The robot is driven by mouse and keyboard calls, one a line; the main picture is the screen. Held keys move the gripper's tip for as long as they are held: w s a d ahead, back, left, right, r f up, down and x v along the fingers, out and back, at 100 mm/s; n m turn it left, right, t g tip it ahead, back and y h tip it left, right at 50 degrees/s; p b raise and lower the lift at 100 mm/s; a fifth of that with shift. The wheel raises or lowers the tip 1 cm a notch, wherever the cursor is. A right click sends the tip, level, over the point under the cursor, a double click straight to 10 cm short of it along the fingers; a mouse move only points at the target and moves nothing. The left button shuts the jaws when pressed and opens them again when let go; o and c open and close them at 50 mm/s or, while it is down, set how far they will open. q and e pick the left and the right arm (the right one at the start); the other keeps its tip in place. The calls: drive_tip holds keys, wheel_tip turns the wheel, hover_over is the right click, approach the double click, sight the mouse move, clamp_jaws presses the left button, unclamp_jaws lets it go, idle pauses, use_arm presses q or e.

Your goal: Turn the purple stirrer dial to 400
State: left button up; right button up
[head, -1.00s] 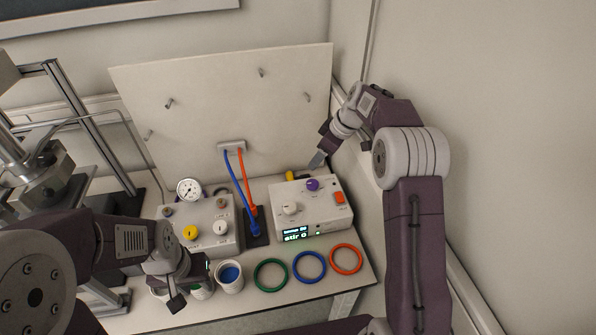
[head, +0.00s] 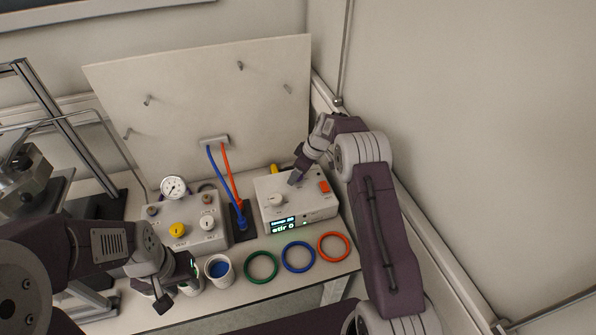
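The white control box (head: 312,208) stands on the bench with a lit display (head: 283,225) that reads "stir 0" on its lower line. A white dial (head: 275,200) and an orange switch (head: 324,186) show on its top. The purple stirrer dial is hidden behind my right gripper (head: 295,180), whose tip is down at the dial's place on the box. I cannot tell whether its fingers are shut on the dial. My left gripper (head: 178,286) is open, with its fingers apart, low at the bench's front left beside the cups.
A grey box (head: 190,240) with a gauge (head: 173,188) and a yellow knob (head: 177,230) stands left. A cup of blue liquid (head: 219,270) and green (head: 261,267), blue (head: 298,257) and orange (head: 334,247) rings lie in front. A pegboard (head: 200,95) stands behind.

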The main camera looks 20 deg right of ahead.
drive_tip(key=shift+w+d+f, duration=0.15)
clamp_jaws()
